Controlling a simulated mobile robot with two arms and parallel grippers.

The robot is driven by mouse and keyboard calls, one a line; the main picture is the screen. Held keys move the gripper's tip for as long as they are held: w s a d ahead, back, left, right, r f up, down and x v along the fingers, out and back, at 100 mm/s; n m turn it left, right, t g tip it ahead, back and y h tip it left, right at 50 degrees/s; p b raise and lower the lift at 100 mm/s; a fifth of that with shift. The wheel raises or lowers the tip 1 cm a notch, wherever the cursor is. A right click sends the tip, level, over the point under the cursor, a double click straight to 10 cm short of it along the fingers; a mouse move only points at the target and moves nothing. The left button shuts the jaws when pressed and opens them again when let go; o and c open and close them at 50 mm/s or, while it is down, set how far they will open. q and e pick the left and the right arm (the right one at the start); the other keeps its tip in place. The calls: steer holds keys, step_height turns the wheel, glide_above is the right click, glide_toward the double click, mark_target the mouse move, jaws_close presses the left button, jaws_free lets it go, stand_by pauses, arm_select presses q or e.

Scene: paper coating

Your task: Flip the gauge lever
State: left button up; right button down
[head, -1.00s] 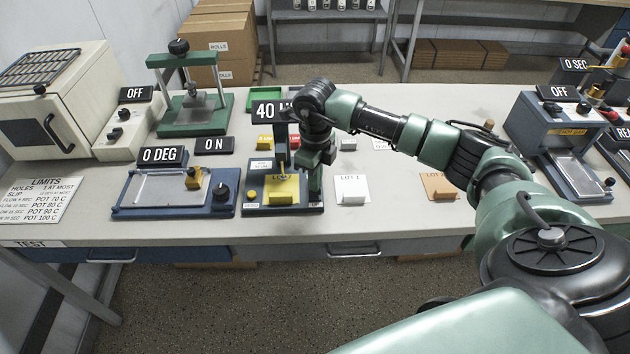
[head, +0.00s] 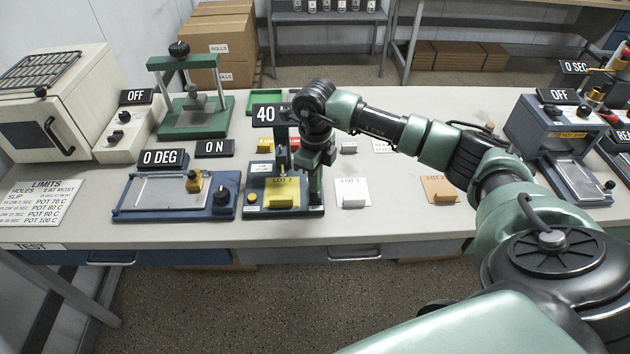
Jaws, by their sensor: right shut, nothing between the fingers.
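The gauge (head: 312,210) is a dark base with an upright post and a black display reading 40 (head: 265,114); the rest of the reading is hidden behind my arm. A yellow LOT 2 card (head: 283,190) lies on its base under the post. A round yellow button (head: 252,198) is at the base's left. My right gripper (head: 315,190) points down at the right side of the gauge, close beside the post. It is shut with nothing in it. The lever cannot be made out clearly; the gripper and wrist cover that side. My left gripper is out of view.
A blue slip tester (head: 222,206) with displays 0 DEG and ON stands just left of the gauge. A white LOT 1 card (head: 351,188) and an orange card (head: 438,187) lie to the right. A green press (head: 196,122) stands behind. The bench front strip is clear.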

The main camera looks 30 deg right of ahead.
mark_target(316, 195)
step_height(316, 195, up, 5)
steer(key=p, duration=0.2)
steer(key=shift+s+r+p, duration=0.1)
steer(key=shift+r+p, duration=0.1)
steer(key=shift+p, duration=0.15)
stand_by(0.4)
